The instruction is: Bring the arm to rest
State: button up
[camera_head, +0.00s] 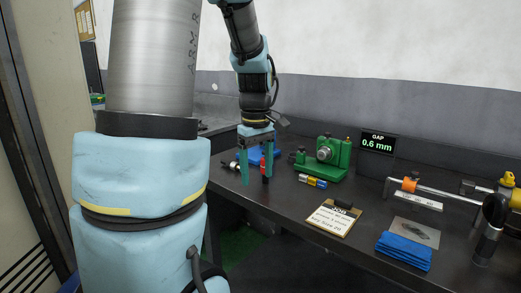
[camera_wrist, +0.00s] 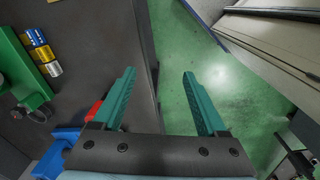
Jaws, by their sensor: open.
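My gripper (camera_head: 257,166) points down near the front edge of the dark bench (camera_head: 270,205), with its two teal fingers apart. In the wrist view my gripper (camera_wrist: 157,100) is open and nothing is between the fingers. The left finger lies over the bench edge and the right one over the green floor. My light-blue and metal arm links fill the left of the head view and hide part of the bench.
A green fixture (camera_head: 325,162), yellow and blue cylinders (camera_head: 312,181), a clipboard (camera_head: 333,217), a folded blue cloth (camera_head: 404,250) and a display reading 0.6 mm (camera_head: 377,142) are on the bench. A red item (camera_head: 265,167) and a blue item (camera_wrist: 62,145) are close to my gripper. Green floor (camera_wrist: 205,75) is open.

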jog(key=s+a+f+m+t+p, duration=0.1)
jog(key=s+a+f+m, duration=0.4)
jog(key=s+m, duration=0.3)
jog(key=shift+s+a, duration=0.45)
jog(key=shift+f, duration=0.1)
dwell(1.9)
